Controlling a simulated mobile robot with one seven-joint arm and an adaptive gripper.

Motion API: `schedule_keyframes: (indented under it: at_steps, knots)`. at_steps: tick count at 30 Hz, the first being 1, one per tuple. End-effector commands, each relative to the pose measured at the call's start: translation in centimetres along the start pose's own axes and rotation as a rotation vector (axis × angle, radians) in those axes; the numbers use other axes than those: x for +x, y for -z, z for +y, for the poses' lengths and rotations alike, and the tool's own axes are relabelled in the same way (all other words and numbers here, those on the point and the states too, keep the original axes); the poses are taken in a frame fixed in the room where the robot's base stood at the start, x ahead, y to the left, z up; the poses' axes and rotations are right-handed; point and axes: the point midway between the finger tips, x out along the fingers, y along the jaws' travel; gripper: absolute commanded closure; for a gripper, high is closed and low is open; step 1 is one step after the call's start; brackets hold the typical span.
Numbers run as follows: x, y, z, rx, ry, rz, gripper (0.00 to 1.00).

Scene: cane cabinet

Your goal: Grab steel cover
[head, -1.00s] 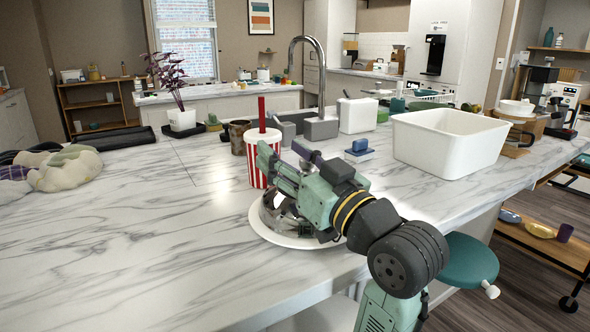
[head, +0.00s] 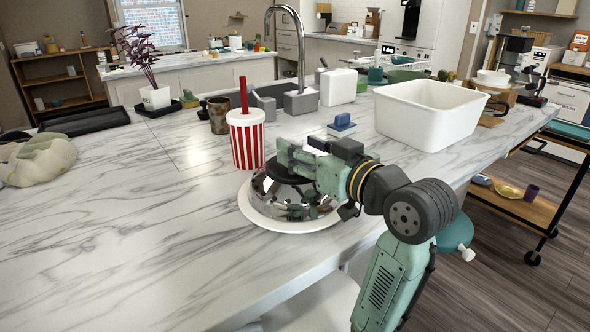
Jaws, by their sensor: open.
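The steel cover (head: 288,200) is a shiny mirror-like dome with a dark top part (head: 283,170). It sits on a white round plate (head: 262,222) near the counter's front edge. My gripper (head: 286,158) is green and grey and reaches in from the right, over the top of the cover. Its jaws are open and lie at or just above the dark top. My gripper hides part of the cover's top and right side. I cannot tell whether the fingers touch it.
A red-and-white striped cup (head: 246,140) with a red straw stands just behind the cover. A brown mug (head: 218,115), a blue block-like item (head: 342,122) and a large white tub (head: 430,118) stand further back.

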Motion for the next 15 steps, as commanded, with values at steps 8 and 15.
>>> schedule_keyframes:
  at_steps: [8, 15]
  knots:
    - [2.5, 0.1, 0.0, 0.000, 0.000, -0.001, 0.52]
    - [2.4, 0.0, 0.0, 0.000, -0.001, 0.000, 0.57]
